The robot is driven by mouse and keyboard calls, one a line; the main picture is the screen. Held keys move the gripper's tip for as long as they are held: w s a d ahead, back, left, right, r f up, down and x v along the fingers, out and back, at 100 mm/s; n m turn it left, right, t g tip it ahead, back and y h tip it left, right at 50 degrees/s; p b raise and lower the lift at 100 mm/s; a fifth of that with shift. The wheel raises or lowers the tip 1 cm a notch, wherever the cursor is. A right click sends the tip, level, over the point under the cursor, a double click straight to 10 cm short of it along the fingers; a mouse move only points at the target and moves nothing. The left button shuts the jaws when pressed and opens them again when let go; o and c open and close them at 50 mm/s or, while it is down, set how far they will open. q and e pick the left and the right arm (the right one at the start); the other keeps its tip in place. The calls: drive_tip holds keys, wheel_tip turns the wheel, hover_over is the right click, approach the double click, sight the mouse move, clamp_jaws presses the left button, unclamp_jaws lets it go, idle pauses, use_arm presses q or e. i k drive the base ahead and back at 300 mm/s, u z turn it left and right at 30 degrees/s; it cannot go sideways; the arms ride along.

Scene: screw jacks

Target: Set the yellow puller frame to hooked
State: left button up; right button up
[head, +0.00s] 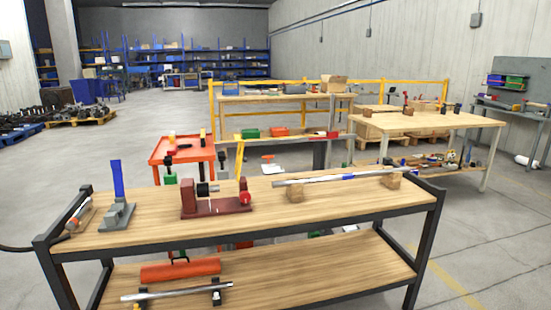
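A dark red fixture (217,208) with a flat base stands on the wooden top of the cart in front of me. A narrow yellow upright part (241,160), likely the yellow puller frame, rises at its right end and leans slightly. A bright red round part (246,198) sits by its foot. A black cylinder (204,190) projects from the fixture's left post toward the yellow part, with a gap between them. I cannot tell from here whether the yellow part is hooked on anything. Neither of my grippers shows in the head view.
On the cart top (160,232), a grey device with a blue lever (118,180) stands left. A long metal bar (325,181) rests on wooden blocks at right. A red tool cart (183,148) stands behind. The front strip of the top is clear.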

sight(238, 139)
drive_tip(key=z, duration=1.8)
drive_tip(key=i, duration=1.5)
drive_tip(key=u, duration=2.65)
drive_tip(key=k, duration=0.5)
drive_tip(key=z, duration=0.6)
drive_tip(key=i, duration=1.2)
drive_tip(key=u, duration=0.15)
